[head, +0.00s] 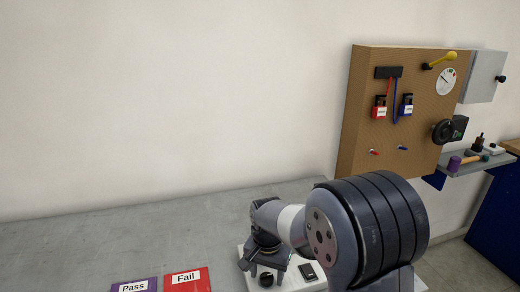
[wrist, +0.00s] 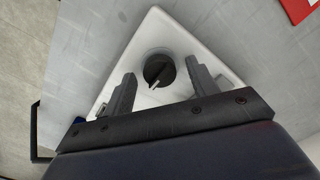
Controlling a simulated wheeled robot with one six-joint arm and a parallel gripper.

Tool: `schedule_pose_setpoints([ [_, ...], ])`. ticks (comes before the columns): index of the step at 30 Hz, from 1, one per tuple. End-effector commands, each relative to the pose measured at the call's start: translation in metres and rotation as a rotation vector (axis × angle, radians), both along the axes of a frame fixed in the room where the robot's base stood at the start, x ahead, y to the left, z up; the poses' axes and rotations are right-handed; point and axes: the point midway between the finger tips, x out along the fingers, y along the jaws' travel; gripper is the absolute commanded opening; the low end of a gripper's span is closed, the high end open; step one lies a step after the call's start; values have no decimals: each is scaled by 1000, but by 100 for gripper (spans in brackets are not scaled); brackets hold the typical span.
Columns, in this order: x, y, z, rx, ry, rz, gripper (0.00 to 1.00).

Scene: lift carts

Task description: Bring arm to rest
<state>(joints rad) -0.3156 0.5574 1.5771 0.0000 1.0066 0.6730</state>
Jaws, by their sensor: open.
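My gripper (wrist: 161,84) is open in the wrist view, with its two dark fingers spread apart. A round black knob (wrist: 157,66) with a light pointer shows between and beyond the fingertips, with nothing seen gripped. The knob sits on a white panel (wrist: 152,32) on the grey table. In the head view my arm reaches down to the white panel (head: 318,286) at the lower right, and it hides part of it.
A purple "Pass" label (head: 135,286) and a red "Fail" label (head: 187,279) lie on the grey table (head: 120,245), left of the panel. A brown pegboard (head: 421,110) with hanging locks and a shelf (head: 478,164) are at the right. The table's left part looks clear.

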Motion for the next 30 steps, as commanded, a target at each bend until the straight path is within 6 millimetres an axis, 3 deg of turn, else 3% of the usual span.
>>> schedule_pose_setpoints([
  [30,0,0,1,0,1,816,56],
])
